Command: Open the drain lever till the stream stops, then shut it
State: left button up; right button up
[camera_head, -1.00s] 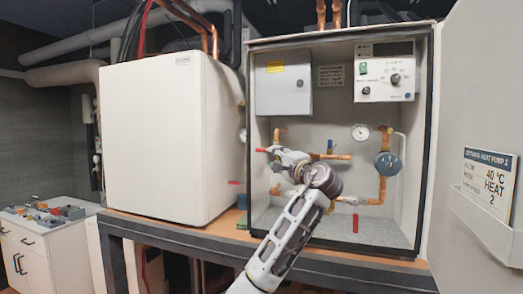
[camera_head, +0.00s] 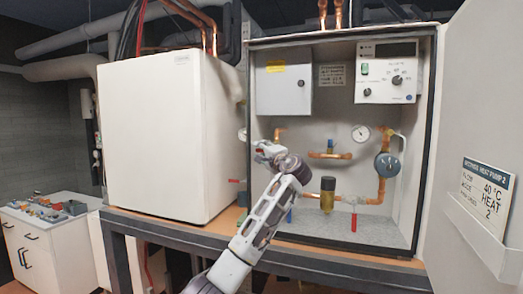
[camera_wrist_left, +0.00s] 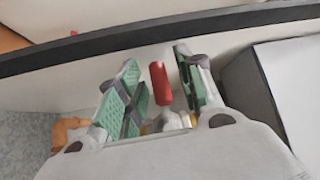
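My left gripper (camera_head: 264,150) is at the left side of the open cabinet, in front of its left wall. In the left wrist view its green-padded fingers (camera_wrist_left: 160,88) are apart, with a red lever handle (camera_wrist_left: 160,83) in the gap between them. I cannot tell whether a pad touches it. In the head view my gripper mostly hides that handle. Another red lever (camera_head: 354,222) hangs straight down under the lower copper pipe. I cannot tell from these views which one is the drain lever. No water stream shows. My right gripper is not in view.
The cabinet holds a brass fitting with a black cap (camera_head: 327,194), a round gauge (camera_head: 361,133), a blue-grey round device (camera_head: 387,165) and a control panel (camera_head: 386,72). The open door (camera_head: 475,130) stands at the right. A white unit (camera_head: 160,140) stands at the left.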

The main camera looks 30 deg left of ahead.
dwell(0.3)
pick_arm(q)
grip_shut()
jog(key=shift+f, duration=0.15)
jog(key=n+h, duration=0.1)
jog(key=f+n+g+h, duration=0.1)
jog(key=n+h, duration=0.1)
jog(key=shift+w+d+f+g, duration=0.1)
jog(key=shift+d+f+g, duration=0.1)
jog(key=shift+f+g, duration=0.1)
jog(key=shift+w+d+f+n+h, duration=0.15)
jog(key=shift+d+f+n+h, duration=0.35)
jog(key=shift+n+h, duration=0.7)
jog(key=shift+w+d+f+n+h, duration=0.1)
jog(key=shift+d+f+n+h, duration=0.45)
jog(key=shift+h, duration=1.2)
jog(key=shift+w+d+f+n+h, duration=0.2)
jog(key=shift+d+n+h, duration=0.4)
jog(key=shift+n+h, duration=0.7)
jog(key=shift+h, duration=0.25)
